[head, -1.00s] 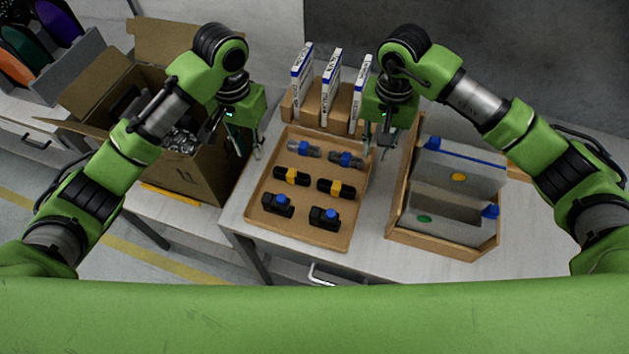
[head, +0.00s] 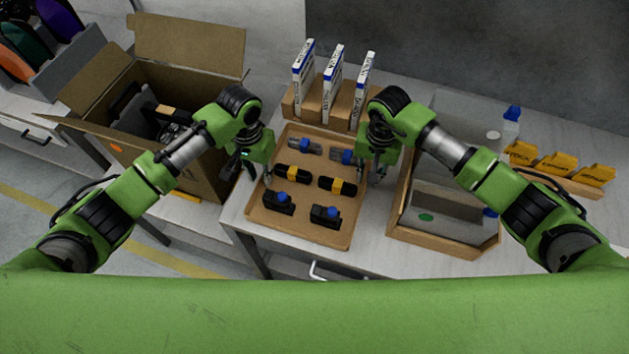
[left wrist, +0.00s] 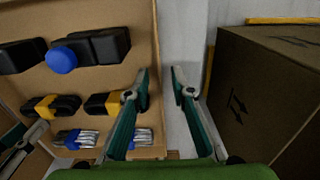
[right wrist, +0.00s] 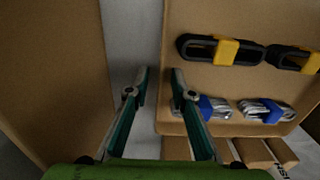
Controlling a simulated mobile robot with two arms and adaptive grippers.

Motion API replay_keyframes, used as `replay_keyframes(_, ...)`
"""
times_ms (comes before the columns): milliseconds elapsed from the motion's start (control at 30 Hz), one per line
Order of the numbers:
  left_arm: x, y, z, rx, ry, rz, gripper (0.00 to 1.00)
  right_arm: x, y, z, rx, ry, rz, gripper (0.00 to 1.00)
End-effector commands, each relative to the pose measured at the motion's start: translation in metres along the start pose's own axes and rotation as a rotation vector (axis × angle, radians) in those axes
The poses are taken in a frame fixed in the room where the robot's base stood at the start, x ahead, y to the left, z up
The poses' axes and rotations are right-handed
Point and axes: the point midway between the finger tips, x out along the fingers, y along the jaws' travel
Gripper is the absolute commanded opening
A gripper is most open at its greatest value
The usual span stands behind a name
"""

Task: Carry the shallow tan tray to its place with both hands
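In the left wrist view the left fingers (left wrist: 160,85) are either side of the tray's edge (left wrist: 140,30), one over the tray, one outside. My right gripper (head: 372,178) is at the right rim, also open. In the right wrist view its fingers (right wrist: 160,82) are apart around the rim of the tray (right wrist: 240,80). Contact with the rim cannot be told.
An open cardboard box (head: 190,45) stands left of the tray. A wooden rack (head: 340,113) with upright white-and-blue boxes is behind it. A wooden bin (head: 440,244) with grey dividers stands close on the right. Yellow items (head: 558,163) lie at the far right.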

Motion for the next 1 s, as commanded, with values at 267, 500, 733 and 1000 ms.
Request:
replay_keyframes(267, 0.0041, -0.0001, 0.0000, 0.000, 0.000, 0.000, 0.22, 0.0041, 0.0004, -0.0003, 0.001, 0.001, 0.001, 0.22)
replay_keyframes(500, 0.0039, 0.0000, 0.0001, 0.000, 0.000, 0.000, 0.00, 0.0038, 0.0004, -0.0002, 0.001, 0.001, 0.001, 0.00)
replay_keyframes(733, 0.0036, -0.0001, 0.0001, -0.001, 0.000, 0.000, 0.00, 0.0036, 0.0003, -0.0003, 0.001, 0.001, 0.000, 0.00)
replay_keyframes(1000, -0.0020, 0.0000, -0.0010, 0.000, 0.003, 0.001, 0.00, -0.0019, -0.0004, -0.0010, 0.001, 0.002, -0.002, 0.00)
